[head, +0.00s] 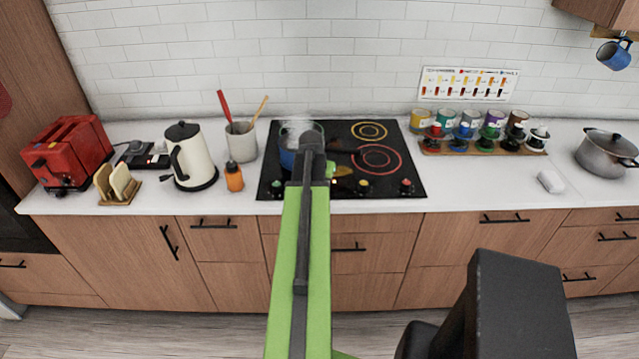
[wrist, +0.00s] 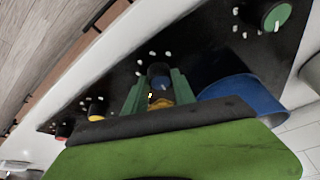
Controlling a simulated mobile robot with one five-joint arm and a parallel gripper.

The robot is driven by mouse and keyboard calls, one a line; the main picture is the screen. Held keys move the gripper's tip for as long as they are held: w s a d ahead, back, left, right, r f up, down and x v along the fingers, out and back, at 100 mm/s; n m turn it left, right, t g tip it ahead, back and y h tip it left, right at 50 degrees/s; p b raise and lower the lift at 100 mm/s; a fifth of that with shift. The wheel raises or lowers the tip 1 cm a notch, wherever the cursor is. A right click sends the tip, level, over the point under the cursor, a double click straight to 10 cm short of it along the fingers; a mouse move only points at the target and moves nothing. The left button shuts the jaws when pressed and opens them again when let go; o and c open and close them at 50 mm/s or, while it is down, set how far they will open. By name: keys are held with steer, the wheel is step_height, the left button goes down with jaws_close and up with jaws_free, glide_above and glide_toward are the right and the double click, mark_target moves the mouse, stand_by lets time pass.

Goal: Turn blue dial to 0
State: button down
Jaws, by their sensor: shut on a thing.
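The blue dial (wrist: 159,72) sits on the black stove top (wrist: 212,52), with white marks around it. In the wrist view my gripper (wrist: 158,88) has its green fingers on either side of the dial and is shut on it. The dial's lower part is hidden between the fingers, and I cannot read its setting. In the head view my green arm reaches over the front of the stove top (head: 345,186) and hides the blue dial.
A blue pot (wrist: 246,93) stands close to my gripper. A green dial (wrist: 277,16), a yellow dial (wrist: 96,109) and a red dial (wrist: 64,130) are on the same stove top. An orange bottle (head: 234,178) and a kettle (head: 192,158) stand to the left.

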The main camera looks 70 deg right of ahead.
steer(key=shift+s+a+n+t, duration=0.1)
steer(key=shift+n+t, duration=0.2)
steer(key=shift+n, duration=0.5)
steer(key=shift+f, duration=0.1)
steer(key=c, duration=1)
jaws_free()
steer(key=shift+c, duration=0.2)
steer(key=p+v, duration=1.6)
steer(key=v, duration=0.1)
steer(key=shift+s+r, duration=0.2)
steer(key=shift+r, duration=0.15)
